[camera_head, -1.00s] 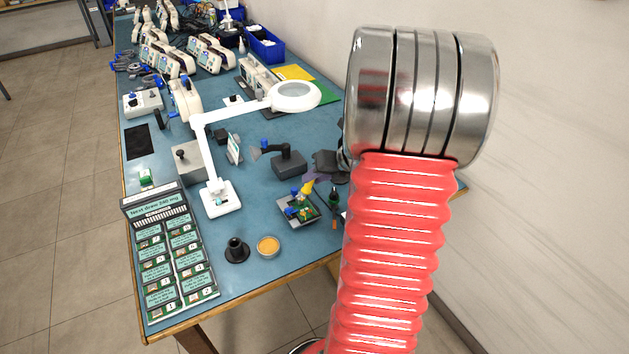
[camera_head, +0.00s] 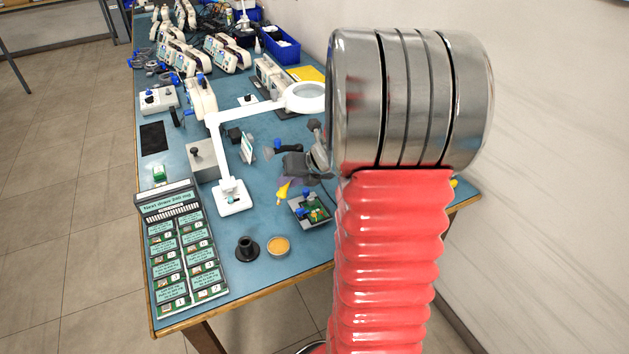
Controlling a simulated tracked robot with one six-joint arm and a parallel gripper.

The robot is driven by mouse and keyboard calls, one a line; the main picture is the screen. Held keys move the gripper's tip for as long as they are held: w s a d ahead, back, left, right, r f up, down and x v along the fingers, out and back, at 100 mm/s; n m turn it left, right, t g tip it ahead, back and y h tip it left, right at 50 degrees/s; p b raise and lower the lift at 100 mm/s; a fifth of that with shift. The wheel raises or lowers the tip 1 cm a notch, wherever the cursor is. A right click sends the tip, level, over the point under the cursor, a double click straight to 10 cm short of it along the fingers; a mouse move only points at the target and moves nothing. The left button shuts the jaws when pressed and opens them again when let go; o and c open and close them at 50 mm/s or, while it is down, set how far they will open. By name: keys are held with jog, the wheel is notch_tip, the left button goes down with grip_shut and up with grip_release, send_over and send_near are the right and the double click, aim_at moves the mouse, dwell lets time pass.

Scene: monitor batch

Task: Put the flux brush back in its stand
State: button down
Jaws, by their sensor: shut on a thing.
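The flux brush (camera_head: 283,191) shows as a small yellow piece, slightly tilted, in the head view. My arm hides part of the gripper, and the brush's bristles are too small to make out. A small black round holder with a wide base, which looks like the stand (camera_head: 247,248), stands upright near the front edge of the bench. It is below and left of the brush, clearly apart from it.
A shallow tin with orange contents (camera_head: 278,246) stands just right of the black holder. A circuit board in a fixture (camera_head: 311,209) lies right of the brush. A white magnifier lamp (camera_head: 233,197) stands to the left, and a card rack (camera_head: 178,250) farther left. My arm blocks the right side.

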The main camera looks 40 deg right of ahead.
jog(key=w+a+r+n, duration=0.1)
jog(key=w+a, duration=0.2)
jog(key=a, duration=1)
jog(key=w+a+r+n+y, duration=0.1)
jog(key=w+a, duration=0.2)
jog(key=a, duration=1)
jog(key=shift+w+a+r, duration=0.2)
jog(key=shift+w+r, duration=0.05)
jog(key=shift+w, duration=0.15)
